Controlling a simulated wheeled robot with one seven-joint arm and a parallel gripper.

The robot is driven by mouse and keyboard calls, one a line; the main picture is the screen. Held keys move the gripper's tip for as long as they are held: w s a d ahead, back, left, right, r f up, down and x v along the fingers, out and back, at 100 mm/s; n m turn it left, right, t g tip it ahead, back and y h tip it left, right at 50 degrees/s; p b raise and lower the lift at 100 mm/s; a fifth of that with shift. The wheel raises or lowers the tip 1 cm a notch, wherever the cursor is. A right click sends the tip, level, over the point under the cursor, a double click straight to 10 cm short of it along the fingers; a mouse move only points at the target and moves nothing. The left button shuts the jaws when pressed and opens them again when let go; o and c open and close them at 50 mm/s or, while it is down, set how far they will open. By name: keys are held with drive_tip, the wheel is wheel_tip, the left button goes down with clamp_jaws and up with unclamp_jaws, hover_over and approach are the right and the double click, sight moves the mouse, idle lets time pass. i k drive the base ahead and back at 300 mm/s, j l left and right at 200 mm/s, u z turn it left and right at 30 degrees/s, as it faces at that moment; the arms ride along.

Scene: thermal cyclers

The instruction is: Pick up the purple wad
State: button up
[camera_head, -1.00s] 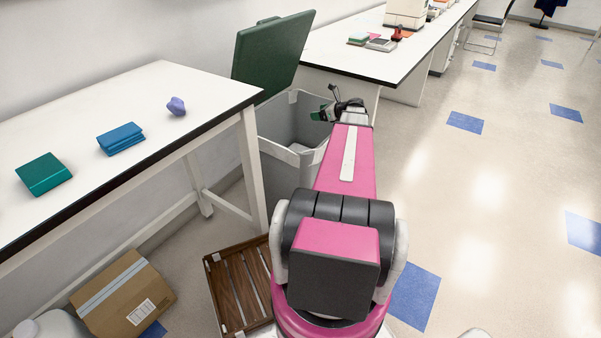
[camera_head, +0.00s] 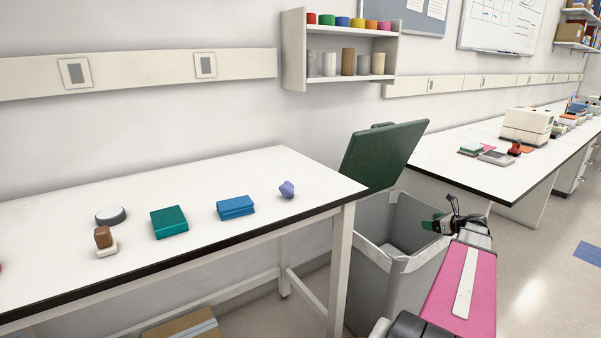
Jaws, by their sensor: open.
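The purple wad (camera_head: 287,189) is a small lumpy piece lying on the white table (camera_head: 300,160), near its right end. My gripper (camera_head: 436,224) is at the end of my pink arm, to the right of the table and over the grey bin. It is open, looks empty, and is well apart from the wad. Its fingers are small and dark in this view, so their detail is hard to see.
A blue block (camera_head: 236,207), a teal block (camera_head: 169,222), a brown-topped stamp (camera_head: 104,240) and a grey disc (camera_head: 111,215) lie left of the wad. The grey bin (camera_head: 375,290) with its raised green lid (camera_head: 382,153) stands beside the table's right end.

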sight(287, 189)
drive_tip(key=k+l, duration=0.7)
drive_tip(key=k, duration=0.1)
